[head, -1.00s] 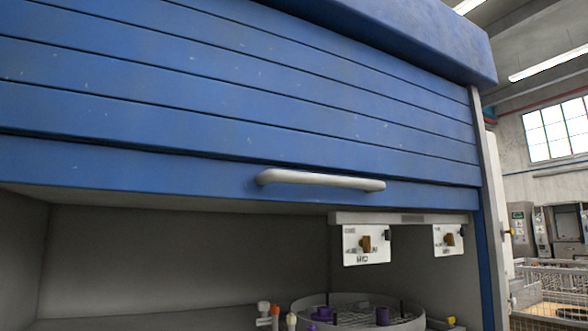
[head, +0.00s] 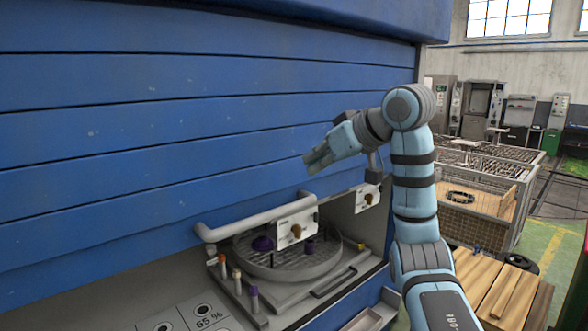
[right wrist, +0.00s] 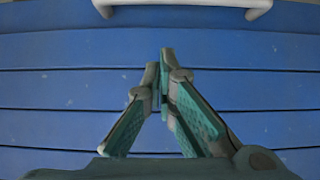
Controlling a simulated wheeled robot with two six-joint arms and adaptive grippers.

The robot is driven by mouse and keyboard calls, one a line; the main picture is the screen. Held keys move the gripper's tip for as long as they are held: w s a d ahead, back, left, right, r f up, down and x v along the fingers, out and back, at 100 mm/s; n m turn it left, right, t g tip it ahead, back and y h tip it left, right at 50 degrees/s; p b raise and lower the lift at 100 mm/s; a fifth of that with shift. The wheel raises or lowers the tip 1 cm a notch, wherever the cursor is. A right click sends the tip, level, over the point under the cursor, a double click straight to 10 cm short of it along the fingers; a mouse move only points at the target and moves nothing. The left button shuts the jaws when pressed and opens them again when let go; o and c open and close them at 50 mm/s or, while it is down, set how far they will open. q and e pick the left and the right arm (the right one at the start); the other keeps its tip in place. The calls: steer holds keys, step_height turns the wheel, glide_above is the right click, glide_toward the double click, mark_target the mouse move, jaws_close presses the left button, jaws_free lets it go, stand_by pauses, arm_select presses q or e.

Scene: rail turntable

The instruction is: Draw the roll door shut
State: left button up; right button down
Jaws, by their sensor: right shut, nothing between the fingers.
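The blue slatted roll door (head: 120,150) fills the left of the head view. It is partly down, with the bay open below it. Its pale bar handle (head: 240,223) is at the lower edge. My right gripper (head: 312,163) is in front of the slats, above the handle and apart from it. In the right wrist view its fingertips (right wrist: 160,58) are close together, with nothing held. The handle's ends (right wrist: 258,9) show at that view's top edge, beyond the fingers. My left gripper is not in view.
A round turntable (head: 290,277) with purple-topped items is inside the bay, and small capped vials (head: 237,280) stand in front of it. White tag plates (head: 296,231) hang near the handle. At right are a wire-mesh crate (head: 475,220) and wooden boards (head: 500,300).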

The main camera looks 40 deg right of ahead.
steer(key=s+f+b+x, duration=0.2)
steer(key=f+b+x, duration=0.1)
steer(key=x, duration=1.1)
steer(key=shift+w+r, duration=0.1)
